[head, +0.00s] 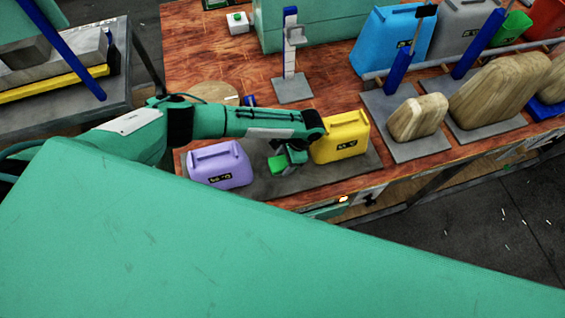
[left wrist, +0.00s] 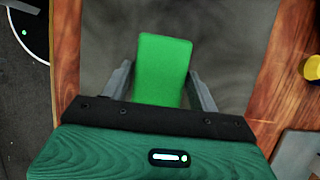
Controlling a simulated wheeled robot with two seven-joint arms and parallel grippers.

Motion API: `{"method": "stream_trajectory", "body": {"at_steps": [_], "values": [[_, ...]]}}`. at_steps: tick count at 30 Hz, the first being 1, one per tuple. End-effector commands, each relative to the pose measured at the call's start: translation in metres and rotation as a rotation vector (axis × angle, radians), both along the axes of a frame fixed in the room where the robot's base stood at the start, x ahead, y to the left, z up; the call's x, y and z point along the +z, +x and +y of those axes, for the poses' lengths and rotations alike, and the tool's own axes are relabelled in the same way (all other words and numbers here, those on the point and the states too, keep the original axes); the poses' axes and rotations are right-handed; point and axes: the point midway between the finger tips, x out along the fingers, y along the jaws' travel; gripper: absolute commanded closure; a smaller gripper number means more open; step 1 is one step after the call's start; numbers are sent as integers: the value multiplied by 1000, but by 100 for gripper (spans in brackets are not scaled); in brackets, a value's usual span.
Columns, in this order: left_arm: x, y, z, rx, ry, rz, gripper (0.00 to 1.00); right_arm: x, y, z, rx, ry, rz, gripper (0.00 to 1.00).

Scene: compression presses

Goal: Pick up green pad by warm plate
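The green pad (head: 277,164) lies on or just above a dark grey plate (head: 262,188) at the table's front edge, between a purple jug and a yellow jug. My left gripper (head: 290,158) points down over the pad, and its arm hides part of the area. In the left wrist view the green pad (left wrist: 163,70) lies between the two fingers of my left gripper (left wrist: 161,75). The fingers stand apart on either side, with a narrow gap showing, so it looks open. My right gripper is not in view.
The purple jug (head: 218,165) stands left of the pad and the yellow jug (head: 341,137) close on its right. A press post (head: 290,45) stands behind. Wooden-looking jug shapes (head: 418,117) and a blue jug (head: 390,42) are farther right.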

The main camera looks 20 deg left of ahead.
Motion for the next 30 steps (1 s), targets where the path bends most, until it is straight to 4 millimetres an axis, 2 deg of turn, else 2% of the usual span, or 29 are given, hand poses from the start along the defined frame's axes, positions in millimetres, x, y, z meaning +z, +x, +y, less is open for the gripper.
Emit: {"method": "stream_trajectory", "body": {"at_steps": [1, 3, 6, 14, 20, 25, 30], "values": [[0, 0, 0, 0, 0, 0, 49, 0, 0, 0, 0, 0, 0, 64], [0, 0, 0, 0, 0, 0, 63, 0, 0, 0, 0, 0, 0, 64], [0, 0, 0, 0, 0, 0, 71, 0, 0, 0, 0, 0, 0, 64], [1, 0, 0, 0, 1, -1, 71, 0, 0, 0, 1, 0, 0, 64], [11, 0, 1, 0, 0, 0, 71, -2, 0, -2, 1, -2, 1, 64], [41, 1, 1, -2, -2, -3, 71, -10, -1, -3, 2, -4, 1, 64], [88, 1, 0, -2, -3, -5, 71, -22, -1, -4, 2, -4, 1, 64]]}}
